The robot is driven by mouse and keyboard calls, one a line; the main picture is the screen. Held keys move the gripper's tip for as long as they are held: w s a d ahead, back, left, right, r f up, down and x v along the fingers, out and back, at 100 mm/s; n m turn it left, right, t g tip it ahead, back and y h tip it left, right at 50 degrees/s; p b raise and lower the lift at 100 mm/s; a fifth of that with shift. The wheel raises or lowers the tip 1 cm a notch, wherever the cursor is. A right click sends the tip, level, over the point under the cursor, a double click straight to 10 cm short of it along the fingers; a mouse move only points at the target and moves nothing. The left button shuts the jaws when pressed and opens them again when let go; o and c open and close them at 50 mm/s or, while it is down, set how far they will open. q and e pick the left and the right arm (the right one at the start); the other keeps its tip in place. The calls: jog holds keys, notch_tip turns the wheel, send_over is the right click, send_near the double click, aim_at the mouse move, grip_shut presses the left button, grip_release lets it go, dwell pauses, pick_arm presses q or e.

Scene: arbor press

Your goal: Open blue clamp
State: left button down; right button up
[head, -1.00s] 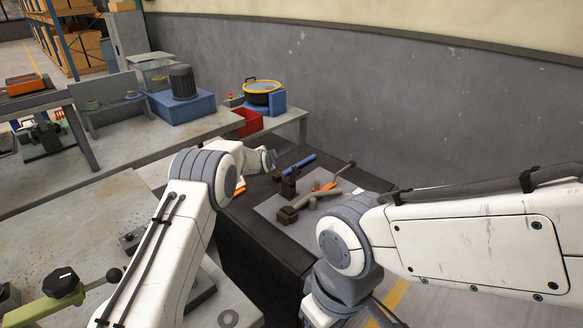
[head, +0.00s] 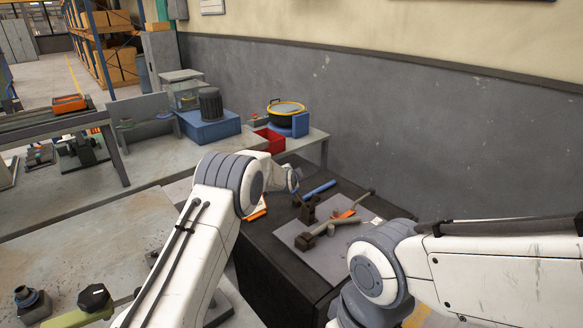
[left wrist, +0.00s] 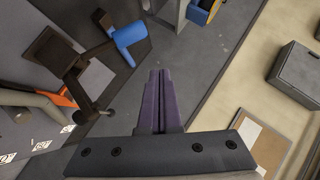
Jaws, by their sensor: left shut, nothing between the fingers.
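The clamp has a blue handle (head: 319,189) and a dark brown metal body (head: 308,211), and sits on the black-topped bench. In the left wrist view the blue handle (left wrist: 131,34) shows at the upper left, joined by a dark arm to the clamp body (left wrist: 53,52). My left gripper (left wrist: 156,76) is shut and empty, with its purple-grey fingers together. In that picture the fingertips lie just below and right of the blue handle; a gap shows between them. In the head view my left arm's wrist is left of the handle, its fingertips too small to make out. My right gripper is hidden.
A grey plate (head: 289,234) on the bench bears a second clamp with an orange handle (head: 346,213) and a grey cylinder. A red bin (head: 271,140) and a yellow-rimmed pot (head: 286,108) stand on the table behind. A grey wall rises at the back.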

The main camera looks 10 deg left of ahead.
pick_arm(q)
jog(key=s+a+r+b, duration=0.2)
jog(key=s+r, duration=0.3)
jog(key=s, duration=0.1)
jog(key=s+d+r+n+g+h, duration=0.15)
jog(key=s+d+g, duration=0.3)
jog(key=s, duration=0.95)
jog(key=s+d+n+g, duration=0.25)
jog(key=s+d, duration=0.35)
jog(key=s, duration=0.7)
jog(key=s+a+f+n+g+y, duration=0.1)
jog(key=s+a+g, duration=0.1)
jog(key=s, duration=1.1)
jog(key=s+a+f+n+g+y, duration=0.1)
jog(key=s+a+g, duration=0.2)
jog(key=s, duration=1.1)
jog(key=shift+a+f+g, duration=0.25)
jog(key=shift+a+g, duration=0.05)
jog(key=shift+a, duration=0.25)
jog(key=shift+s, duration=0.1)
